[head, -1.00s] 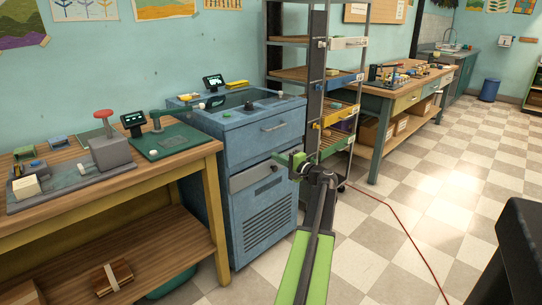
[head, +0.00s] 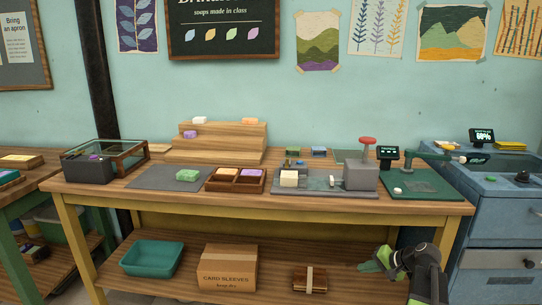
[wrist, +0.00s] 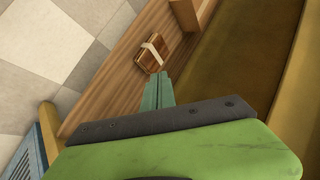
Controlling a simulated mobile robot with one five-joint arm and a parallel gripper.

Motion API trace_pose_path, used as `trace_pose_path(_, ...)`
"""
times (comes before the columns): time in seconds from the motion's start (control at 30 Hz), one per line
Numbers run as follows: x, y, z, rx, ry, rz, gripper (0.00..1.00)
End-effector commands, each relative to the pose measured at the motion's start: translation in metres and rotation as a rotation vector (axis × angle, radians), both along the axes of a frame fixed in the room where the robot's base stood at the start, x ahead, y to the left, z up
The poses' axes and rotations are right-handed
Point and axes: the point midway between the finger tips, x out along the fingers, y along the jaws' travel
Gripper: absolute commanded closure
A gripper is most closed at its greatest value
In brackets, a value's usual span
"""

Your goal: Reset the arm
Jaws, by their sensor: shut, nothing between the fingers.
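My gripper (head: 368,266) shows at the lower right of the head view, in front of the workbench's lower shelf. Its teal fingers point left and it holds nothing. My arm is bent, with a dark joint and a green link behind the gripper. In the wrist view, the gripper's narrow fingers (wrist: 160,84) lie together and shut. Their tips appear just below a strapped brown bundle (wrist: 153,53) on the wooden shelf; I cannot tell the true gap between them.
The wooden workbench (head: 330,205) fills the middle, with soaps and a grey press (head: 361,172) on top. Its lower shelf holds a teal tub (head: 151,259), a cardboard box (head: 227,268) and the strapped bundle (head: 309,279). A blue cabinet (head: 498,225) stands at the right.

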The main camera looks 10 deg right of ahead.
Motion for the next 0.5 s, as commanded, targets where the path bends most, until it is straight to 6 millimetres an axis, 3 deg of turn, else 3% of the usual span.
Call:
trace_pose_path(0.03, -0.001, 0.051, -0.013, -0.048, 0.06, 0.094, 1.0)
trace_pose_path(0.1, -0.007, 0.108, -0.031, -0.131, 0.148, 0.219, 1.0)
trace_pose_path(0.2, -0.026, 0.177, -0.052, -0.259, 0.262, 0.383, 1.0)
trace_pose_path(0.3, -0.046, 0.223, -0.065, -0.375, 0.347, 0.507, 1.0)
trace_pose_path(0.5, -0.085, 0.284, -0.076, -0.586, 0.466, 0.69, 1.0)
